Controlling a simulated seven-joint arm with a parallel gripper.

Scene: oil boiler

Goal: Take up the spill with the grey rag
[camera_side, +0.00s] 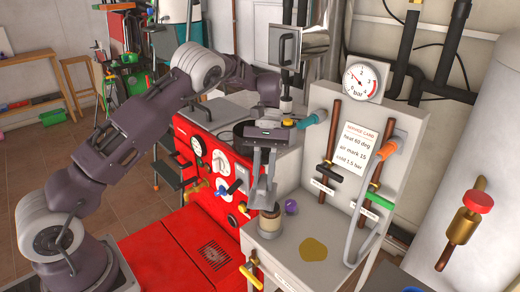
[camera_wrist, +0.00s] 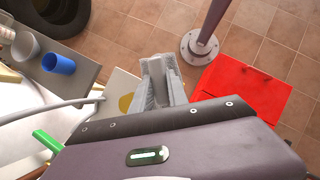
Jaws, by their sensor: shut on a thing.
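The spill (camera_side: 313,250) is a flat yellow-brown patch on the pale grey bench top, near its front right. It also shows in the wrist view (camera_wrist: 126,103), just left of my fingers. My gripper (camera_side: 262,196) points down over the left part of the bench top, left of the spill and above it. It is shut on the grey rag (camera_wrist: 158,82), a light grey piece between the fingers that is hard to tell from them.
The red boiler (camera_side: 195,240) is at the left. The bench top around the spill is clear.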

